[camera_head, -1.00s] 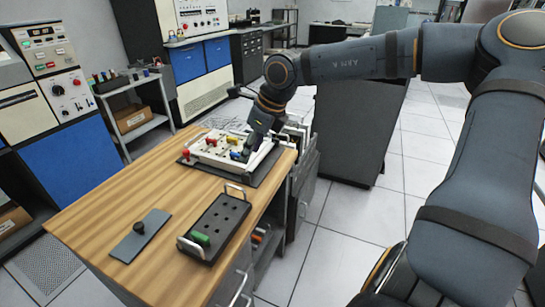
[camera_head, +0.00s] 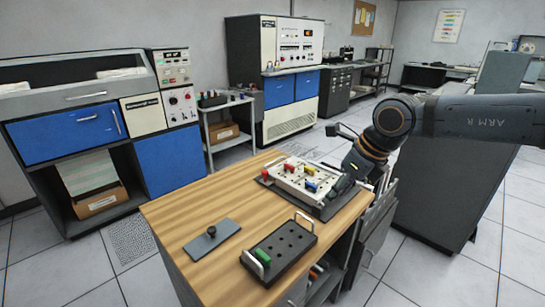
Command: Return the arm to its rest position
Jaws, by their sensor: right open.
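My right arm (camera_head: 470,117) comes in from the right with its gripper (camera_head: 338,190) pointing down at the right edge of the white board (camera_head: 285,183). The gripper is open; its fingertips are small and dark, and I cannot tell whether they touch the board. The board sits on a dark base and carries several coloured pegs, among them a red one (camera_head: 265,201), a blue one (camera_head: 311,187) and a yellow one (camera_head: 309,170). My left gripper is not in view.
The wooden table (camera_head: 205,205) also bears a black rack (camera_head: 285,246) with metal handles and a green peg (camera_head: 263,256), and a grey plate with a knob (camera_head: 212,240). A dark cabinet (camera_head: 445,190) stands right of the table, under my arm. Consoles line the back.

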